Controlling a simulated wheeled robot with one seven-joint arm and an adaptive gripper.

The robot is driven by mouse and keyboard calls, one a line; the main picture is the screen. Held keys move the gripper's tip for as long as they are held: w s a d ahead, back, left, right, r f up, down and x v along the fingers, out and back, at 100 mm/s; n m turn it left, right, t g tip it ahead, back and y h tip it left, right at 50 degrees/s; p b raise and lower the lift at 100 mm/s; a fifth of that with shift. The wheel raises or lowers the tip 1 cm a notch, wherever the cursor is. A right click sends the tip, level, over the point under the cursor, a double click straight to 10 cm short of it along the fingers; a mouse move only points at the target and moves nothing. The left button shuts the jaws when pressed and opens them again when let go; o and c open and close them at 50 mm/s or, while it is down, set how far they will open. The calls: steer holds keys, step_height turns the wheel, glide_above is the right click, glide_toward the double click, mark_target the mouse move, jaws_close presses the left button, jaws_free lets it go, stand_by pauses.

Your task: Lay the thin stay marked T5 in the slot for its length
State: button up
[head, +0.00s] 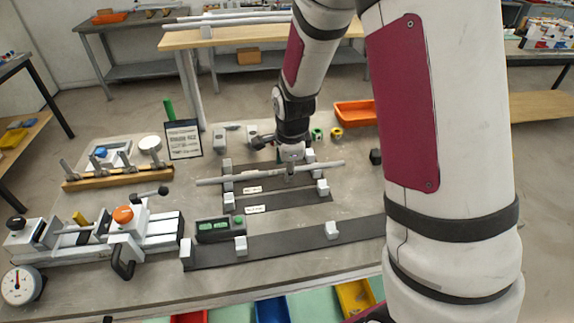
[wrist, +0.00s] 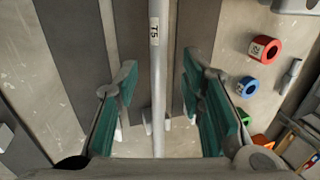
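The thin grey stay (head: 245,177) lies almost level across the short dark slot strips in the head view. Its ends reach past the white blocks on both sides. In the wrist view the stay (wrist: 159,90) runs lengthwise with a white tag reading T5 (wrist: 154,31). My gripper (head: 289,172) is over the stay, right of its middle. In the wrist view its green-padded fingers (wrist: 160,98) are wide apart, one on each side of the stay, with clear gaps. I cannot tell whether the stay is seated in the white blocks.
A longer dark strip (head: 285,243) with white blocks lies nearer the front. A green-windowed box (head: 213,229) and a clamp fixture (head: 125,235) stand to the left. A wooden peg rack (head: 117,179) is behind. Red (wrist: 264,47) and blue (wrist: 247,87) rings lie to the right in the wrist view.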

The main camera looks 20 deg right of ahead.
steer(key=v, duration=1.2)
stand_by(0.3)
steer(key=s+a+r+n, duration=0.1)
steer(key=s+r+n, duration=0.2)
steer(key=s+n, duration=0.3)
steer(key=s+r+n, duration=0.4)
steer(key=s+n, duration=0.3)
steer(key=s, duration=0.3)
steer(key=s+a+r+n+t, duration=0.1)
steer(key=s+r+n, duration=0.2)
steer(key=s+n, duration=0.4)
steer(key=shift+s+a+r+y, duration=0.3)
steer(key=shift+s+r, duration=0.05)
steer(key=shift+s, duration=0.15)
